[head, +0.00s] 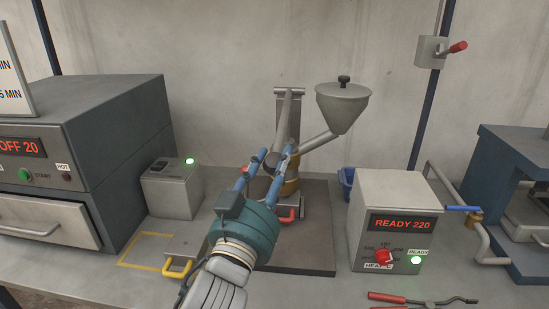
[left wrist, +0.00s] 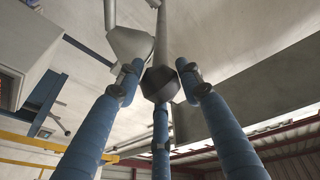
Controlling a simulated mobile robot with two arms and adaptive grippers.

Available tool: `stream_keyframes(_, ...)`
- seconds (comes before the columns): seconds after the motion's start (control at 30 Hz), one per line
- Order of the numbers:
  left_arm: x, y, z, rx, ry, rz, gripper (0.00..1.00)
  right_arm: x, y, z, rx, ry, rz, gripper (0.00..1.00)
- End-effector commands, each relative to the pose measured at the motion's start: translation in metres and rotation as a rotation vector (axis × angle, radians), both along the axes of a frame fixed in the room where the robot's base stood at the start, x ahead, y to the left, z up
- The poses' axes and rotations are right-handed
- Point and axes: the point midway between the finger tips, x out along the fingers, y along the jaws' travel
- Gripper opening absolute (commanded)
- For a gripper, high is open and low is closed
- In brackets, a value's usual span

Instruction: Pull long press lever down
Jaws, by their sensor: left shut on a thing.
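The press (head: 288,110) stands in the middle of the bench in the head view, with a hopper (head: 343,104) on its right side. Its long lever (head: 283,122) slopes down from the top of the column toward me. My left gripper (head: 276,156) reaches up to the lever's lower end, and its blue fingers hide that end in the head view. In the left wrist view the lever is a grey rod (left wrist: 162,38) ending in a dark knob (left wrist: 160,84). The fingers are closed around the knob. My right gripper is in neither view.
A grey oven (head: 95,120) stands at left, beside a small box with a green light (head: 172,188). A heater controller (head: 392,225) reading READY 220 stands right of the press. Red-handled pliers (head: 420,300) lie at the front right.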

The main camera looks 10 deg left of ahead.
Motion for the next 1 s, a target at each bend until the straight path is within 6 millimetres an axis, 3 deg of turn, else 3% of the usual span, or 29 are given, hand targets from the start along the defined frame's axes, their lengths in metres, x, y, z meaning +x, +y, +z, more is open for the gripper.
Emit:
stream_keyframes(0.03,0.002,0.000,-0.021,0.001,0.014,0.001,0.00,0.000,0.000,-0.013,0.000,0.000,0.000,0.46)
stream_keyframes(0.23,0.005,-0.001,-0.043,0.001,0.013,0.000,0.00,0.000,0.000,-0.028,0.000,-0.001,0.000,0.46)
stream_keyframes(0.8,0.008,-0.001,-0.051,0.001,0.013,0.000,0.00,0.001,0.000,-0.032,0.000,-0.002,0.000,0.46)
stream_keyframes(0.83,0.008,-0.001,-0.051,0.001,0.013,0.000,0.40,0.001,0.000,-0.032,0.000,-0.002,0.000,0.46)
stream_keyframes(0.9,0.007,-0.001,-0.051,0.002,0.012,0.000,0.54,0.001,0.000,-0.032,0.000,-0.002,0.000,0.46)
stream_keyframes(1.0,0.007,0.000,-0.050,0.001,0.009,0.000,0.55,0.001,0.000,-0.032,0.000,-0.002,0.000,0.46)
